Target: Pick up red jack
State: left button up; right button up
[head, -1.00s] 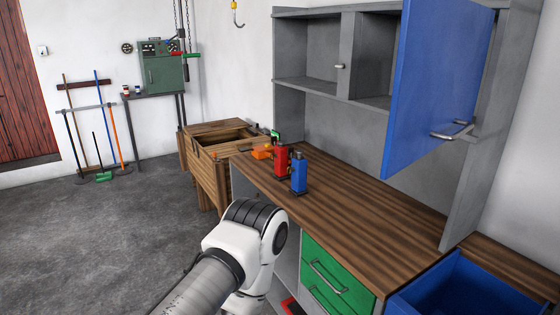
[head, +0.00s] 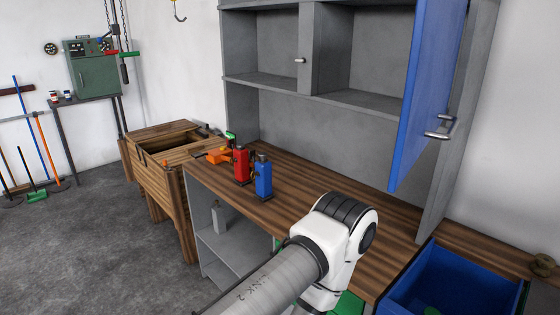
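The red jack (head: 241,164) stands upright on the wooden worktop (head: 300,190), near its left end. A blue jack (head: 263,177) stands close beside it, a little nearer and to the right. Both are upright. A white and grey arm of mine reaches in from the bottom, with its joint over the front of the worktop, to the right of the jacks and apart from them. Neither gripper shows in the head view.
An orange tool (head: 217,156) lies left of the red jack. A blue cabinet door (head: 432,95) hangs open at the right, above the worktop. A blue drawer (head: 455,283) stands open at the lower right. A wooden workbench (head: 165,175) adjoins at the left.

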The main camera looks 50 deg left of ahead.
aim_at(242, 167)
jog(key=j, duration=0.45)
jog(key=k+j+z, duration=0.15)
jog(key=j, duration=0.8)
jog(key=j+z, duration=0.15)
jog(key=j, duration=0.3)
jog(key=k+j, duration=0.15)
jog(key=j, duration=0.3)
jog(key=k+j+z, duration=0.1)
jog(key=j, duration=0.35)
jog(key=k+j+z, duration=0.1)
jog(key=j, duration=0.35)
